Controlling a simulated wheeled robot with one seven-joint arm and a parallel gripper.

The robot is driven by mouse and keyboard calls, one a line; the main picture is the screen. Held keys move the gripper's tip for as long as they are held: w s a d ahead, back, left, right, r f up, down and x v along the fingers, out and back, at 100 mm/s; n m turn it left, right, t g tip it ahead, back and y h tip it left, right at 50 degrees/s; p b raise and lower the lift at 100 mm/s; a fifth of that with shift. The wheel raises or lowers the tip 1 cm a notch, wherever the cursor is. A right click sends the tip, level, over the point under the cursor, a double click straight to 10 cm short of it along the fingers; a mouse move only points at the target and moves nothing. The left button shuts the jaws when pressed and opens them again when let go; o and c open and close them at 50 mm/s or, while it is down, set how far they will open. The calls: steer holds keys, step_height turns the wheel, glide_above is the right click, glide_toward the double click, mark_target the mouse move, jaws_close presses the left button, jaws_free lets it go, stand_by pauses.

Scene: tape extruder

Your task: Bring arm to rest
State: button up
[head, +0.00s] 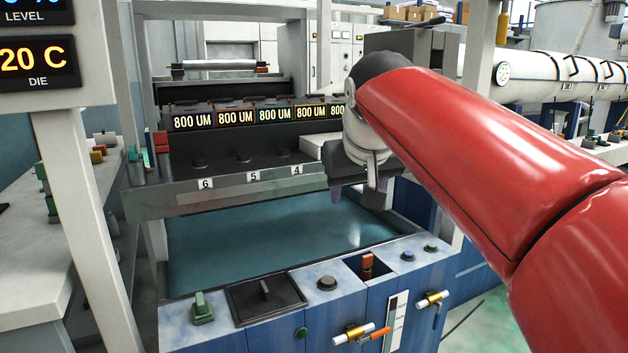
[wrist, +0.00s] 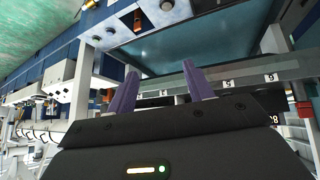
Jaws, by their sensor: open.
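My red arm (head: 470,150) reaches in from the right side of the head view, over the blue control panel. My gripper (head: 352,192) hangs at its end, in front of the dark die unit near the right-hand numbered labels. In the wrist view, my gripper (wrist: 163,92) shows two purple fingers set wide apart with nothing between them. It is open and empty. In the head view, the fingers are small and partly dark below the wrist. The gripper appears apart from the machine's surfaces.
The die unit carries a row of "800 UM" displays (head: 235,118). Below it lies a teal bath (head: 270,240). The blue panel (head: 230,335) in front has a green switch (head: 202,308), a red-orange switch (head: 367,265) and valve handles (head: 432,299). A white post (head: 85,200) stands at the left.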

steer(key=s+d+f+m+g, duration=0.1)
steer(key=s+d+f, duration=0.3)
steer(key=s+f, duration=0.7)
steer(key=s+d+f+m, duration=0.1)
steer(key=s+d+f, duration=0.3)
steer(key=s+f, duration=0.7)
steer(key=shift+d+f+g, duration=0.3)
steer(key=shift+f+g, duration=0.1)
steer(key=shift+f, duration=0.45)
